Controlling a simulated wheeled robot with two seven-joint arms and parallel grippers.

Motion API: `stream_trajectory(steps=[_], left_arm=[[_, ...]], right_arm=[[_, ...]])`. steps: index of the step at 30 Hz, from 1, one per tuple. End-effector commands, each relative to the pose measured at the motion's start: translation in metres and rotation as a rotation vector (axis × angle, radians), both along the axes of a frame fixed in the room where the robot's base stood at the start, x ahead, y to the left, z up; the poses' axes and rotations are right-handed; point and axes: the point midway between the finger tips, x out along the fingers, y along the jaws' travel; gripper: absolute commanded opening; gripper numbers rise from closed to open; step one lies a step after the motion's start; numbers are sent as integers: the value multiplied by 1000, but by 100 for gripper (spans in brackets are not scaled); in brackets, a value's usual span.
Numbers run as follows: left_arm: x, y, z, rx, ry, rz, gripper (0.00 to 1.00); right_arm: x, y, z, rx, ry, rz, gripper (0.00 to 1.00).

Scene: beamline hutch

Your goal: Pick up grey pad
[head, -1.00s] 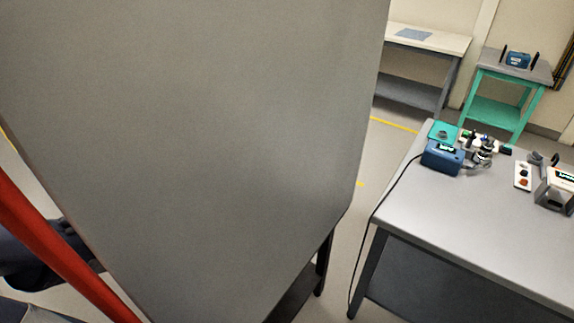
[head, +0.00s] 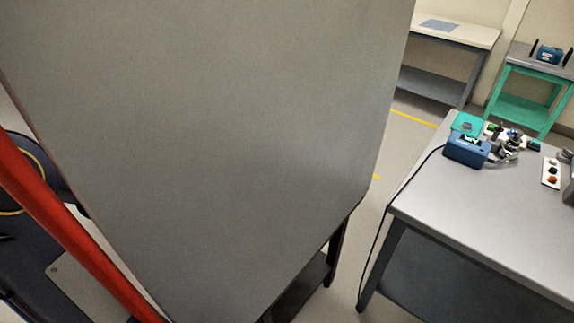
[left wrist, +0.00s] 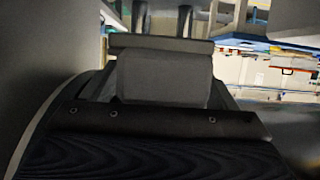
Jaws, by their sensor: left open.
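No pad that I can surely call grey is in view. A flat blue-grey sheet (head: 440,25) lies on a white-topped bench (head: 478,36) at the far top right of the head view; I cannot tell whether it is the pad. My left gripper (left wrist: 163,18) shows at the top edge of the left wrist view, its two dark fingers apart with nothing seen between them. My right gripper is not in view.
A large grey panel (head: 210,140) fills the middle of the head view, close by. A red bar (head: 70,230) slants at left. At right, a grey table (head: 470,200) bears a blue box (head: 466,150) and small instruments. A green-framed stand (head: 527,95) is behind. Floor shows between panel and table.

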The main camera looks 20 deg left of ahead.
Motion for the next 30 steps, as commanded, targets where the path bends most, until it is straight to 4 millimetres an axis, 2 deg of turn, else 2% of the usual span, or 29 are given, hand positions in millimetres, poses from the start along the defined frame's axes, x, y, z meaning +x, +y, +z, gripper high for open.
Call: stream_trajectory(steps=[2,15,23,30], left_arm=[[0,0,0,0,0,0,75],[0,0,0,0,0,1,18],[0,0,3,0,-4,1,18],[-2,1,21,1,-5,1,18]], right_arm=[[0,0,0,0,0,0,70],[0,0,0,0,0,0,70],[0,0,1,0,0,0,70],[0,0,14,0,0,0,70]])
